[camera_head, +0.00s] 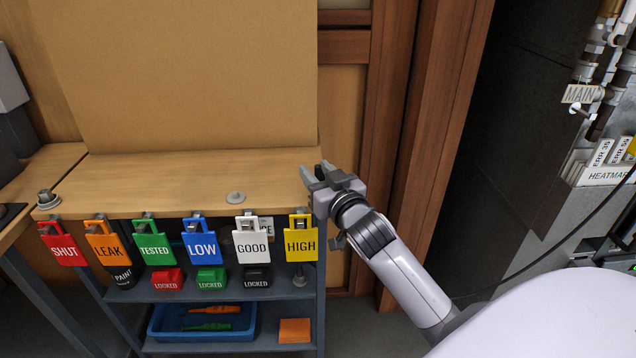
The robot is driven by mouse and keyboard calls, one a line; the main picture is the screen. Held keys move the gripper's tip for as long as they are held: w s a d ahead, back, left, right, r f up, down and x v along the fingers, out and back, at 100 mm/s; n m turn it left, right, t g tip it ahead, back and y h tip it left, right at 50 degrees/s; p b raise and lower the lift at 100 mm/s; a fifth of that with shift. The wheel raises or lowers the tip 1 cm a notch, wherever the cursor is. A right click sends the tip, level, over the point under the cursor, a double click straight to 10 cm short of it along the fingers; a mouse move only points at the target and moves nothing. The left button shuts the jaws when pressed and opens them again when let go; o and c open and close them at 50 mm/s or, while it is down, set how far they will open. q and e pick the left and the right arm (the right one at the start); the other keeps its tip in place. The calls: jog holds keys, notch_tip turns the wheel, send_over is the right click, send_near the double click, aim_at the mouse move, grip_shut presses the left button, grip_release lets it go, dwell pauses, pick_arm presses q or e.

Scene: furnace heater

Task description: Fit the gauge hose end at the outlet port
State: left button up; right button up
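My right gripper (318,174) is over the front right corner of the wooden bench top. Its fingers look apart, with a small dark patch between them; I see no clear object held. My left gripper is out of view. A thin black hose or cable (560,240) runs down from the right edge beside the dark wall and passes behind my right arm; I cannot tell if it is the gauge hose. Neither a hose end nor the outlet port can be made out. Pipes and valves (600,60) with a MAIN tag (582,94) are at the upper right.
The bench (150,190) carries a metal fitting (47,198) and a small grey disc (236,197). Coloured tags, including a yellow HIGH tag (300,240), hang along its front. Lock blocks and a blue tray (160,322) sit below. Wooden trim (440,100) stands right of it.

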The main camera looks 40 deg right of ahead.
grip_shut()
